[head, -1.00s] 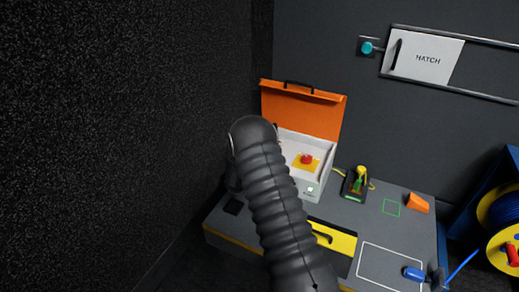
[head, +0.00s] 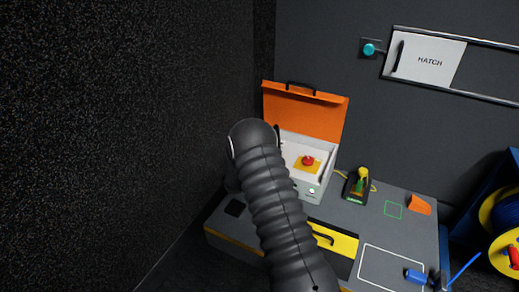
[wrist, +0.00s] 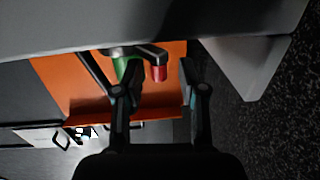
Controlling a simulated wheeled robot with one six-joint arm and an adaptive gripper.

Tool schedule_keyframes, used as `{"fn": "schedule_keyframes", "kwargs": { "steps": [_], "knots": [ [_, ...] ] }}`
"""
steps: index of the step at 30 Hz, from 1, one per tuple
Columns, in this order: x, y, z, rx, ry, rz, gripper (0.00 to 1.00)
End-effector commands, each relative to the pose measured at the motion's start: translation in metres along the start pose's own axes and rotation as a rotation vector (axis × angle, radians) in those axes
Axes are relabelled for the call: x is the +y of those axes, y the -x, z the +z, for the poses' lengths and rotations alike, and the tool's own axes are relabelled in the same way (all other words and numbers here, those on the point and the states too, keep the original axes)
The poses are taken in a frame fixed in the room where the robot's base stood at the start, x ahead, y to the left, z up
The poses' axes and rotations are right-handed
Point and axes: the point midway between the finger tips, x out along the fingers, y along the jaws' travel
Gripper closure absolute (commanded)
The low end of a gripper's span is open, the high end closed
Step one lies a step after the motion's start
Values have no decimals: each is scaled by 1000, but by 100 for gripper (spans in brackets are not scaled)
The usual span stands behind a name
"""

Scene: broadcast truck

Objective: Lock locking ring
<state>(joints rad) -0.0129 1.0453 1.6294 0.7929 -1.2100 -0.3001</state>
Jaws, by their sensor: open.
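No part can be named for certain as the locking ring. In the wrist view a green cylindrical part (wrist: 124,67) and a grey lever with a red end (wrist: 158,72) show in front of the orange lid. My gripper (wrist: 158,80) is open, its fingers spread on either side of the red end; I cannot tell whether they touch it. In the head view my arm hides the gripper and that lever. A yellow-and-green plug (head: 361,181) stands upright in a dark socket on the bench. A blue connector (head: 415,276) lies at the front right.
The open case (head: 316,195) holds a red button (head: 308,160); its orange lid (head: 305,112) stands up behind. A yellow drawer front with a handle (head: 335,238), an orange wedge (head: 419,205) and a cable reel (head: 505,220) are nearby. A dark wall (head: 120,130) bounds the left.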

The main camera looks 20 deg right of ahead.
Motion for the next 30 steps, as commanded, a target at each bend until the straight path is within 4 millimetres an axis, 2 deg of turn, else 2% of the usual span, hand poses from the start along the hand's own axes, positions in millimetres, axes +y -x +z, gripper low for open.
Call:
{"fn": "schedule_keyframes", "kwargs": {
  "steps": [5,15,21,25,30],
  "knots": [
    [0,13,0,-1,1,-1,59],
    [-2,78,0,-1,2,-3,59],
    [-1,107,0,0,0,-1,59],
    [-1,117,0,-1,1,-2,59],
    [0,120,0,0,0,-1,59]
  ]
}}
